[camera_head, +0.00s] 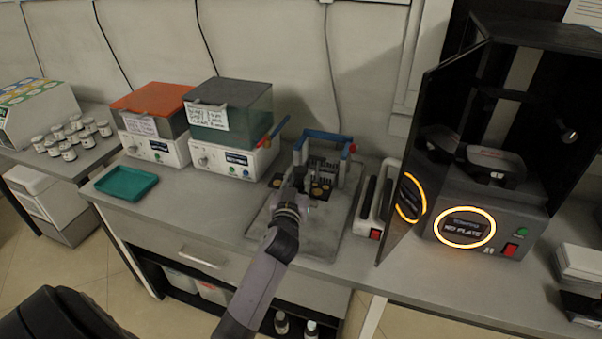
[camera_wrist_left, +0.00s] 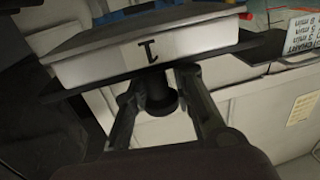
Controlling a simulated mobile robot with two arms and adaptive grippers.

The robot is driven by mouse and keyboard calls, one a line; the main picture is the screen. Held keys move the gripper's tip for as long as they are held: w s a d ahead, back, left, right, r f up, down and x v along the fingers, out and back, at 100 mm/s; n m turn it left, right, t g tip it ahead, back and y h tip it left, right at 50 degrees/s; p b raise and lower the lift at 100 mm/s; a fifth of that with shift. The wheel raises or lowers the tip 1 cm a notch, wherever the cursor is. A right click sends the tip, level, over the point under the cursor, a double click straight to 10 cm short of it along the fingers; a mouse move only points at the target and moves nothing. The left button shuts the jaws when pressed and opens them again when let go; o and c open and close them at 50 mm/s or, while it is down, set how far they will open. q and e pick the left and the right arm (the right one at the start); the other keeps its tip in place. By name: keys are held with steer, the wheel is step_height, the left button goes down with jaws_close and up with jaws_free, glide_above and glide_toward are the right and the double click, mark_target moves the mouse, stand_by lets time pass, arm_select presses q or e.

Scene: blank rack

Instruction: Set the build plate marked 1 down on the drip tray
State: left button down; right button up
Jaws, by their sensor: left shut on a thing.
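The build plate marked 1 (camera_wrist_left: 150,48) fills the upper part of the left wrist view, its pale face with the black 1 toward the camera. My left gripper (camera_wrist_left: 160,98) is shut on the dark round knob of this plate. In the head view the gripper (camera_head: 298,182) is beside a frame with blue and red handles, and the plate is hard to make out there. A shallow teal tray (camera_head: 126,184) lies empty on the counter at left. A flat grey tray or mat (camera_head: 325,238) lies under the gripper; I cannot tell which is the drip tray. My right gripper is not seen.
Two lidded wash units, orange (camera_head: 155,100) and grey (camera_head: 232,105), stand behind the teal tray. Counter between teal tray and grey mat is clear.

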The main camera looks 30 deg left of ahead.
arm_select(q)
steer(key=shift+w+a+f, duration=0.2)
steer(key=shift+w+a, duration=0.1)
steer(key=shift+w, duration=0.05)
steer(key=shift+s+f+b, duration=0.2)
steer(key=shift+f+b, duration=0.65)
steer(key=shift+b, duration=0.25)
step_height(320, 180, down, 4)
steer(key=b, duration=0.3)
steer(key=shift+w, duration=0.1)
steer(key=shift+f+b, duration=0.75)
steer(key=shift+b, duration=0.15)
steer(key=shift+f, duration=0.15)
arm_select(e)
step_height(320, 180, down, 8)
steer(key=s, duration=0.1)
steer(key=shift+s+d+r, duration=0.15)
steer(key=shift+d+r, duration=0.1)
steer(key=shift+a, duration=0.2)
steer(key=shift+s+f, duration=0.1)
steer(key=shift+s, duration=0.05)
arm_select(q)
steer(key=c, duration=1.4)
jaws_free()
steer(key=shift+o, duration=0.5)
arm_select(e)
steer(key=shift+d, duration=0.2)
